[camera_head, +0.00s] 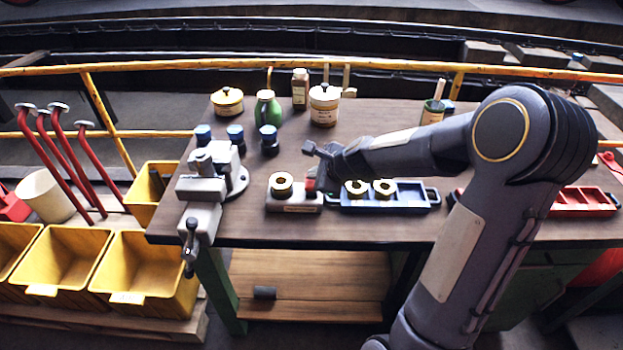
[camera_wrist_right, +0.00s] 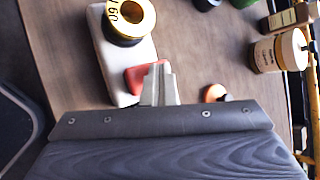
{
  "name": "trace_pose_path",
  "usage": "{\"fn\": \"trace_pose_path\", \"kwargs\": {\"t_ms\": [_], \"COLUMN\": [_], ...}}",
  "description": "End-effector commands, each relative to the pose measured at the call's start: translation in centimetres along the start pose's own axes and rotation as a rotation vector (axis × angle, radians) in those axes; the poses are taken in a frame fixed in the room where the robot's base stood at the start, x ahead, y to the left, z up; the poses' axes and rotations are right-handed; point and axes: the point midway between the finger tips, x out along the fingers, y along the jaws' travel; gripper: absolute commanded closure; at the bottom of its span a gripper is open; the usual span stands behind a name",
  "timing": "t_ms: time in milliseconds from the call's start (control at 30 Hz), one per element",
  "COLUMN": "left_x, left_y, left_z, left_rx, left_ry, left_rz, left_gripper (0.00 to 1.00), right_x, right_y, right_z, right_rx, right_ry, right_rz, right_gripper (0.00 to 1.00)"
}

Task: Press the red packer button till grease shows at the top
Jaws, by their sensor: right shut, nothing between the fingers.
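The bearing packer, a low pale block (camera_head: 292,204), sits near the bench's front edge with a black-and-brass ring (camera_head: 281,185) on it. Its red button (camera_head: 310,184) is at the block's right end, partly covered by my right gripper (camera_head: 319,180). In the right wrist view the shut, empty fingertips (camera_wrist_right: 159,70) overlap the red button (camera_wrist_right: 138,77); I cannot tell whether it is pressed down. The block (camera_wrist_right: 112,62) and the ring (camera_wrist_right: 130,15) show beyond. I make out no grease on the ring's top. My left gripper is out of view.
A blue tray (camera_head: 392,207) with brass rings is close right of the packer. A grey vise (camera_head: 205,188) stands left. Jars, a green bottle (camera_head: 267,108) and a cream tin (camera_head: 324,105) stand behind. A red tray (camera_head: 583,202) lies far right.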

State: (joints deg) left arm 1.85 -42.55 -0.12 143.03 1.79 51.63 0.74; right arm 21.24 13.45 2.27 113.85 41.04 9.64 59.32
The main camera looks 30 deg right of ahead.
Motion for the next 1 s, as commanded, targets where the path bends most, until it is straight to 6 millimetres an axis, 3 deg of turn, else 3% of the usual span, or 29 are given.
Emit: {"fn": "trace_pose_path", "kwargs": {"t_ms": [1000], "left_x": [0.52], "left_y": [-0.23], "left_z": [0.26], "left_rx": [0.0], "left_ry": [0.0], "left_rz": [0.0], "left_gripper": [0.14], "right_x": [0.51], "right_y": [0.5], "right_z": [-0.48], "right_rx": [0.002], "right_ry": [0.003], "right_rz": [0.004], "right_gripper": [1.0]}}
